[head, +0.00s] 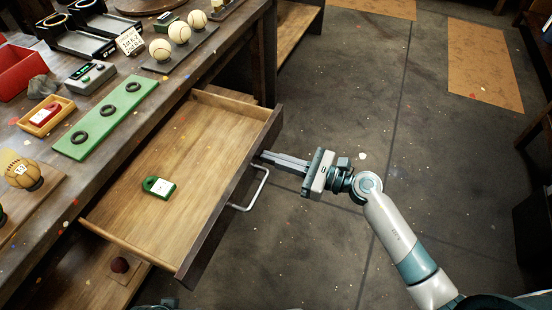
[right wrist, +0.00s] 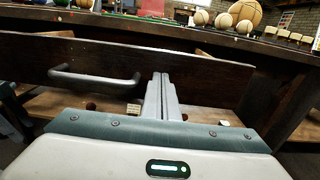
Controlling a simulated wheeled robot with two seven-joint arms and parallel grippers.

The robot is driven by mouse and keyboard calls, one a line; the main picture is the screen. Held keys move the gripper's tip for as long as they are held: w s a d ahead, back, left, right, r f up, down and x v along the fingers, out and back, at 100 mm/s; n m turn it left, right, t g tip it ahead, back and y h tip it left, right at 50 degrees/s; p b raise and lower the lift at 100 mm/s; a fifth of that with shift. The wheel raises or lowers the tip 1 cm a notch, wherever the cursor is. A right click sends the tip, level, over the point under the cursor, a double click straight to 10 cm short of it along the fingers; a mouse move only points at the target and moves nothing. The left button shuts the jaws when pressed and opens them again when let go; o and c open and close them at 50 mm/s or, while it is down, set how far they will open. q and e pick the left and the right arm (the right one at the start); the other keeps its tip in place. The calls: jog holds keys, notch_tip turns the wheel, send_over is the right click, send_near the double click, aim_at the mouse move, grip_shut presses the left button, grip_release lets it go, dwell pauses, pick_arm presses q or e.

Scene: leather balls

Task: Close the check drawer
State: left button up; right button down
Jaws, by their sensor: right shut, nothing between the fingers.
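The check drawer (head: 215,130) is a wooden drawer pulled out from under the workbench, open toward my right arm. A green tag-like item with a white label (head: 158,187) lies inside it. Its grey bar handle (head: 252,190) is on the dark front panel, and the handle also shows in the right wrist view (right wrist: 95,80). My right gripper (head: 265,156) is shut and empty, its fingertips at or very near the drawer front, beyond the handle's far end. In the right wrist view the shut fingers (right wrist: 162,90) point at the front panel (right wrist: 215,78); contact cannot be told. My left gripper is not seen.
The workbench top holds a green board (head: 107,115) with black rings, a small orange tray (head: 46,115), a grey device (head: 90,76), and a dark board with cream balls (head: 179,33). A lower shelf (head: 98,265) carries a dark red ball. Open floor (head: 320,250) lies right of the drawer.

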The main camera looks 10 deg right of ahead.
aim_at(175, 132)
jog(key=x, duration=1.4)
jog(key=shift+w+a+b, duration=0.15)
jog(key=shift+a+b, duration=0.15)
jog(key=shift+b, duration=0.05)
jog(key=b+x, duration=0.4)
jog(key=x, duration=1.1)
jog(key=shift+w+a, duration=0.15)
jog(key=shift+a, duration=0.05)
jog(key=shift+w+a, duration=0.15)
jog(key=shift+a, duration=0.2)
jog(key=shift+w+a, duration=0.1)
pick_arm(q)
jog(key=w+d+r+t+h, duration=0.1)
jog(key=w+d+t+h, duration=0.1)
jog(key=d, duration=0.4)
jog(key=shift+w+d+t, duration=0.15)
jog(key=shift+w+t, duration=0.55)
pick_arm(e)
jog(key=shift+r, duration=0.3)
